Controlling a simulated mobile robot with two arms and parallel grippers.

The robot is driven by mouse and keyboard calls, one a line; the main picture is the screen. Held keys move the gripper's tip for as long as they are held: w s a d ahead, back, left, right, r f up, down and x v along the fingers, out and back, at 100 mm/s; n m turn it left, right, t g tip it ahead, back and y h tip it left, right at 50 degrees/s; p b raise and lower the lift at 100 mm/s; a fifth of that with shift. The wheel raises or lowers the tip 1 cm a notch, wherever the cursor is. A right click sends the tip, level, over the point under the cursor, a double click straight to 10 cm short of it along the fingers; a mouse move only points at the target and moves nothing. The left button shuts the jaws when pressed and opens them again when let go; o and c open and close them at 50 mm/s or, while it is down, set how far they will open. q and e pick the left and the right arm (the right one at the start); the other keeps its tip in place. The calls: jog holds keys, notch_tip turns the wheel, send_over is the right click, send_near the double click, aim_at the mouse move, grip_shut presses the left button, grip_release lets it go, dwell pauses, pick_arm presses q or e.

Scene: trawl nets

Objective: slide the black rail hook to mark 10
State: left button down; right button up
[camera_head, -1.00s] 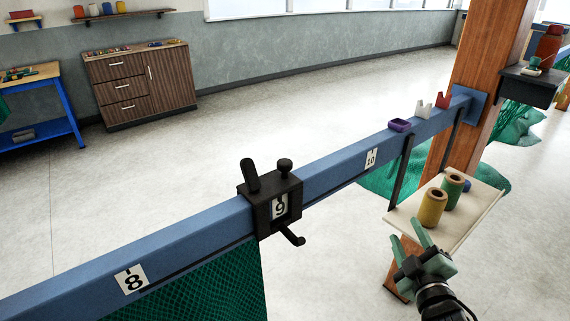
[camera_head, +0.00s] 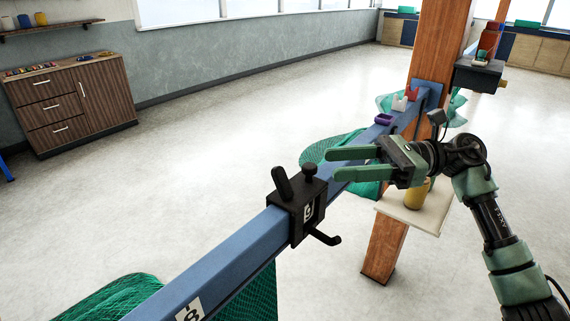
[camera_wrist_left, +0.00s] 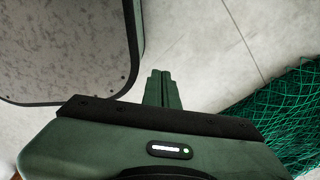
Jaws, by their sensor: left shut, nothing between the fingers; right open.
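The black rail hook (camera_head: 297,205) sits on the blue rail (camera_head: 226,270), with the 9 plate showing through its frame. It has a slanted handle and a knob on top and a hook low on its right. The number 8 plate (camera_head: 190,312) is nearer me; the 10 plate is hidden behind my right gripper. My right gripper (camera_head: 331,164) is open and empty, fingers pointing left, above and beyond the hook and apart from it. My left gripper (camera_wrist_left: 162,75) is shut and empty over the floor in the left wrist view.
A purple tray (camera_head: 384,119), a white holder (camera_head: 399,103) and a red holder (camera_head: 412,93) sit on the rail's far end by a wooden post (camera_head: 437,45). A shelf (camera_head: 412,213) holds a yellow spool (camera_head: 417,193). Green netting (camera_head: 262,295) hangs below the rail.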

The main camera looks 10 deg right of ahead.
aim_at(314, 165)
jog(key=a+p, duration=0.1)
jog(key=a, duration=0.1)
jog(key=a+p, duration=0.1)
jog(key=a, duration=0.1)
jog(key=a+p, duration=0.1)
jog(key=a, duration=0.1)
jog(key=shift+w+a, duration=0.15)
jog(key=shift+w, duration=0.2)
grip_shut()
pick_arm(q)
jog(key=d+r, duration=0.3)
jog(key=shift+d+r, duration=0.2)
jog(key=shift+a, duration=0.2)
dwell(0.4)
